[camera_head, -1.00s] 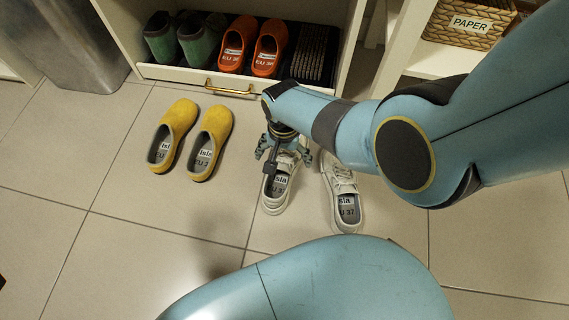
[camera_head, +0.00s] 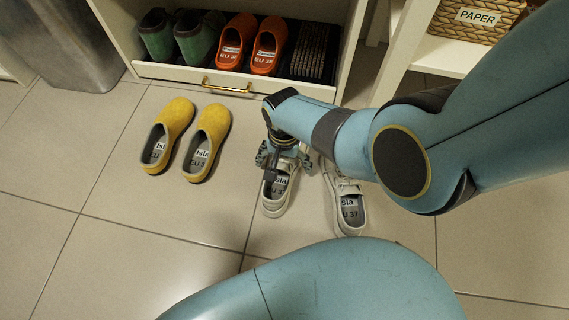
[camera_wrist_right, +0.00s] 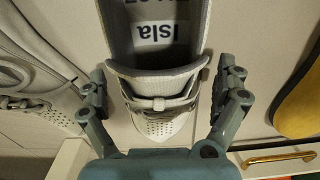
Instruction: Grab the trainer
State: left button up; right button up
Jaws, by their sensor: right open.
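A pair of pale grey-white trainers stands on the tiled floor, labelled Isla and EU 37. The left trainer (camera_head: 276,198) is under my right gripper (camera_head: 283,160); the right trainer (camera_head: 349,208) is beside it, partly hidden by my arm. In the right wrist view, the left trainer (camera_wrist_right: 157,85) lies between the two open fingers of my right gripper (camera_wrist_right: 163,92), around its laced part. A gap shows at each side, and I cannot tell the finger height exactly. The other trainer (camera_wrist_right: 38,55) shows at the left of that view. My left gripper is not in view.
Yellow clogs (camera_head: 207,140) stand on the floor to the left. A PAPER basket (camera_head: 478,22) is on a shelf. Front-left floor is clear.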

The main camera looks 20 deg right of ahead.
jog(key=c, duration=1.5)
jog(key=shift+o, duration=0.2)
jog(key=shift+r, duration=0.1)
